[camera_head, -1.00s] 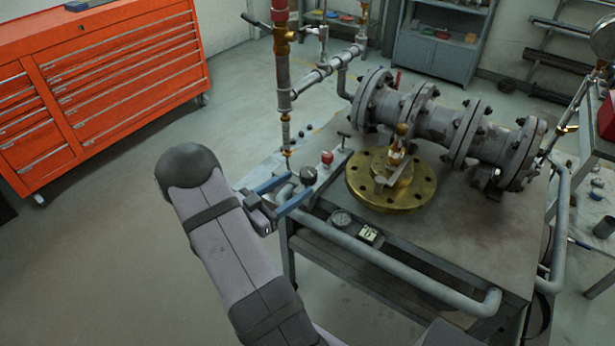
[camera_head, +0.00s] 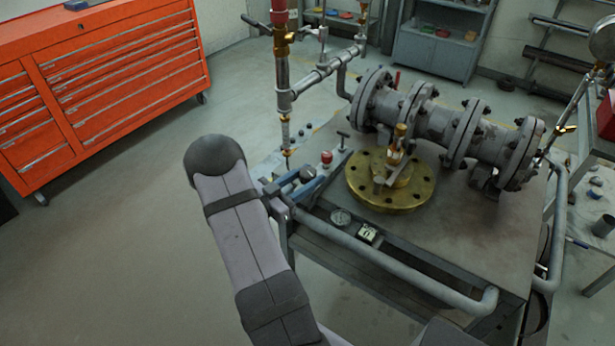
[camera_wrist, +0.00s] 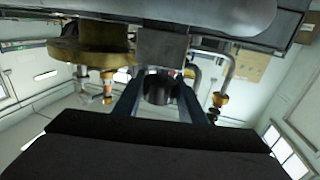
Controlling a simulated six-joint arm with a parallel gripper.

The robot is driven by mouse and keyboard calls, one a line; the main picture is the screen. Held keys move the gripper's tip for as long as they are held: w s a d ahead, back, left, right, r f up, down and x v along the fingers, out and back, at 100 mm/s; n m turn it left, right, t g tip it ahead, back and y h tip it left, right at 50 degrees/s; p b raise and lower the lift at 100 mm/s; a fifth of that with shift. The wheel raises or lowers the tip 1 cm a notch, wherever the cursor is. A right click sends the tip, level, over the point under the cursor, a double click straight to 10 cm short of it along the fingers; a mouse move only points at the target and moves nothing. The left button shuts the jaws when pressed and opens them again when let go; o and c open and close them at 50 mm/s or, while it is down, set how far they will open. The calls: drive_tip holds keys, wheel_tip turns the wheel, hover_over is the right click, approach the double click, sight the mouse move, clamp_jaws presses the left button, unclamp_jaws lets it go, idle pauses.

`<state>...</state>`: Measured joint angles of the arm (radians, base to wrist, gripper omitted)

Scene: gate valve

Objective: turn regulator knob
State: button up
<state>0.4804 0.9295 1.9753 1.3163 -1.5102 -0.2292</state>
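The black regulator knob (camera_head: 307,174) sits on the front end of a small grey block at the left edge of the workbench. In the wrist view the dark round knob (camera_wrist: 158,89) is below the grey block (camera_wrist: 162,47), between my two blue fingers. My gripper (camera_head: 298,183) reaches in from the left with one finger on each side of the knob. The fingers look spread (camera_wrist: 160,98), with narrow gaps beside the knob. Contact cannot be told. My wrist hides part of the gripper.
A red knob (camera_head: 326,157) and a T-handle (camera_head: 343,136) stand close behind on the same block. A brass flange (camera_head: 410,195) lies to the right, a vertical pipe (camera_head: 283,85) rises behind. A bench rail (camera_head: 400,264) runs along the front. Floor at left is free.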

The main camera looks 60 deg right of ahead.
sight(308, 171)
drive_tip(key=shift+f+m+g, duration=0.1)
drive_tip(key=shift+m+g, duration=0.2)
drive_tip(key=shift+g, duration=0.2)
drive_tip(key=m+g+y+b, duration=0.1)
drive_tip(key=m+g+b, duration=0.1)
drive_tip(key=g, duration=0.1)
drive_tip(key=m+g+y+b, duration=0.2)
drive_tip(key=shift+w+f+g, duration=0.1)
drive_tip(key=shift+f+g, duration=0.1)
drive_tip(key=shift+g, duration=0.2)
drive_tip(key=m+g+y+b, duration=0.3)
drive_tip(key=shift+g+y, duration=0.3)
drive_tip(key=shift+y, duration=0.1)
drive_tip(key=shift+r+m+g+y+b, duration=0.15)
drive_tip(key=shift+m+g+y+b, duration=0.25)
drive_tip(key=shift+m+y+b, duration=0.3)
drive_tip(key=shift+r+b, duration=0.15)
drive_tip(key=shift+b, duration=0.15)
drive_tip(key=o, duration=1.1)
drive_tip(key=shift+r, duration=0.1)
wheel_tip(308, 171, up, 10)
drive_tip(key=p, duration=1)
